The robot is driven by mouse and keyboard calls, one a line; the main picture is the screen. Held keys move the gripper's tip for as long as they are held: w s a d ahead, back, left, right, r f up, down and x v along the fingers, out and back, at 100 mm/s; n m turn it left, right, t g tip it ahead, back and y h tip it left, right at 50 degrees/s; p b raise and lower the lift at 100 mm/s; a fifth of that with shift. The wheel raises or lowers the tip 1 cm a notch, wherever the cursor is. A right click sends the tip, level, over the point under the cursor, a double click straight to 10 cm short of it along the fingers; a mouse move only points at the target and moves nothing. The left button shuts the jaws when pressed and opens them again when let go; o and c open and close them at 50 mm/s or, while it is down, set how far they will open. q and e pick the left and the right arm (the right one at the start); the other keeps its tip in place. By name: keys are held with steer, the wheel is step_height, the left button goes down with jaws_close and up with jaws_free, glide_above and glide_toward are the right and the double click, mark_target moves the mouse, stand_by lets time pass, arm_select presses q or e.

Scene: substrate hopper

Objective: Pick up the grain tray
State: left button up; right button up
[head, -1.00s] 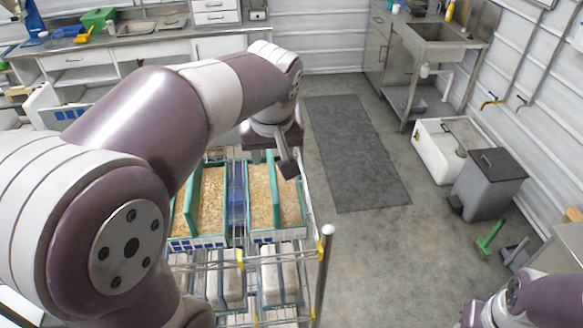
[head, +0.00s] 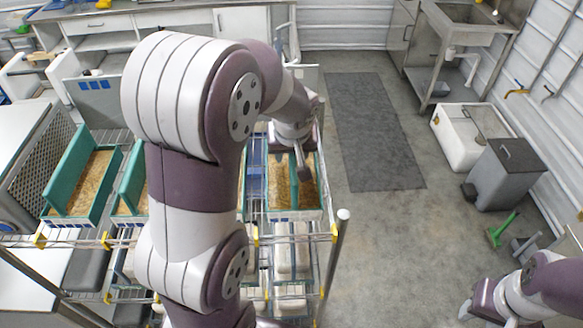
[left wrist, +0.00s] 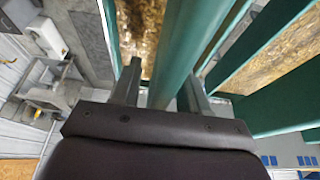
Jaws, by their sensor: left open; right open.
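Several green trays with tan grain-like filling stand on a wire rack. One tray is at the rack's left (head: 66,165); a second (head: 130,178) is partly hidden by my left arm. Another tray (head: 294,213) is at the rack's right end, under my left gripper (head: 303,172). In the left wrist view my left gripper (left wrist: 160,80) is open, with a green tray wall (left wrist: 178,52) running between its fingers. Whether they touch it I cannot tell. My right gripper (head: 468,308) is at the bottom right, away from the rack, apparently empty.
The rack's metal post (head: 336,260) stands at its front right corner. A dark floor mat (head: 375,130), a white box (head: 460,140) and a grey bin (head: 503,178) lie to the right. The floor between rack and bin is clear. A counter (head: 180,15) runs along the back.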

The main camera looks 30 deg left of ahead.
arm_select(q)
steer(key=shift+s+d, duration=0.1)
steer(key=shift+s, duration=0.1)
steer(key=shift+s+d+r, duration=0.1)
steer(key=c, duration=0.5)
jaws_close()
steer(key=shift+w, duration=0.2)
steer(key=shift+s, duration=0.1)
